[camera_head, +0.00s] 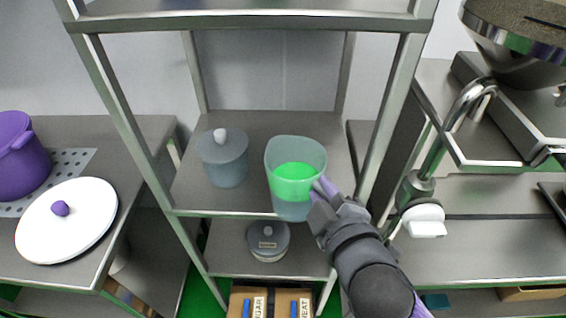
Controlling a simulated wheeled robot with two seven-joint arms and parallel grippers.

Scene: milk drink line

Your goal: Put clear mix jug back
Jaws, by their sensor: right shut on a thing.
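The clear mix jug (291,160) is a translucent, bluish-grey jug with bright green liquid showing inside. It is in the middle of the head view, upright, in front of or over the middle shelf (265,128) of the metal rack. My right gripper (320,188) is shut on the jug at its right side. The jug's base overlaps the shelf's front edge in the picture; I cannot tell whether it touches the shelf. My left gripper is not in view.
A grey lidded canister (223,160) stands left of the jug on the same shelf. Another lidded pot (268,242) sits on the shelf below. Rack posts (392,110) stand on both sides. A purple pot (18,160) and white lid (66,222) are on the left counter.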

